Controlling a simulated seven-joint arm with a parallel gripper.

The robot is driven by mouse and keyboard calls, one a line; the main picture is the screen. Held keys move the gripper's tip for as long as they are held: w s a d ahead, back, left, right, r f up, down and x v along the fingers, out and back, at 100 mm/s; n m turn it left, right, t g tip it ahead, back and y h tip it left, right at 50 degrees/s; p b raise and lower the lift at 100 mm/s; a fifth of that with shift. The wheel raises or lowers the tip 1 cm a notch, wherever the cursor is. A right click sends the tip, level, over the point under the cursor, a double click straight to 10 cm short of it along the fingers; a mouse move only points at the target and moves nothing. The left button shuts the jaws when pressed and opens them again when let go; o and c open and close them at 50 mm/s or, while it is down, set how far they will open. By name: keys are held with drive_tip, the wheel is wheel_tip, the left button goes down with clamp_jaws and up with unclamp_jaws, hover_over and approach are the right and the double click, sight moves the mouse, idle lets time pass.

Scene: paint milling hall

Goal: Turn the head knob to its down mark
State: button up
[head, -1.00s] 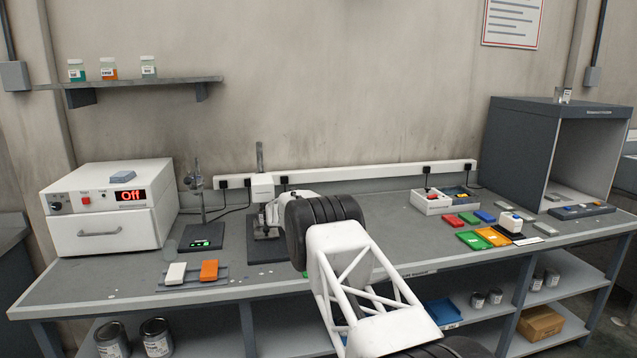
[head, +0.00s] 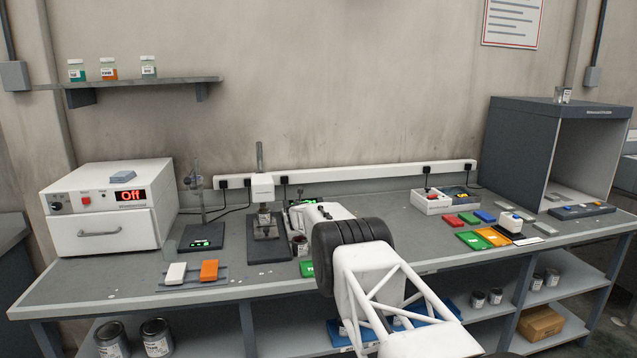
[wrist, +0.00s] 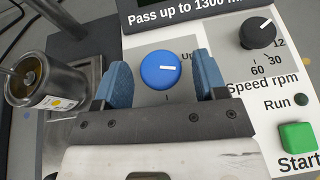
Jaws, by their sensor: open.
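In the wrist view a round blue knob (wrist: 158,71) sits on a white panel. Its white pointer line points to the right of the picture, toward the partly hidden lettering "Up". A short tick shows just below the knob. I take it for the head knob; no name for it is legible. My gripper (wrist: 163,78) is open, with one blue finger pad on each side of the knob and a visible gap on both sides. In the head view my arm covers most of this panel and the knob is hidden.
A black speed knob (wrist: 258,33), a green Start button (wrist: 298,137) and a dark Run lamp (wrist: 301,99) lie right of the blue knob. A metal can (wrist: 45,82) stands left of the panel. In the head view a stand with a white head (head: 262,187) is close left of my arm.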

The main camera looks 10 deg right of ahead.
drive_tip(key=shift+d+n+y, duration=0.1)
drive_tip(key=shift+n+y, duration=0.3)
drive_tip(key=shift+y, duration=0.1)
drive_tip(key=shift+s+r, duration=0.1)
drive_tip(key=shift+s, duration=0.05)
drive_tip(key=shift+v, duration=3.7)
drive_tip(key=s+d+r+m+h, duration=0.2)
drive_tip(key=s+r+m, duration=0.4)
drive_tip(key=s+r, duration=0.2)
drive_tip(key=s+d+r+m+g+h, duration=0.1)
drive_tip(key=s+d+r+m, duration=0.1)
drive_tip(key=s+r+m, duration=0.5)
drive_tip(key=shift+s+d+r+m+g+h, duration=0.2)
drive_tip(key=shift+s+r+m+g+h, duration=0.3)
drive_tip(key=shift+r, duration=1.7)
drive_tip(key=shift+s, duration=0.1)
drive_tip(key=shift+o, duration=0.5)
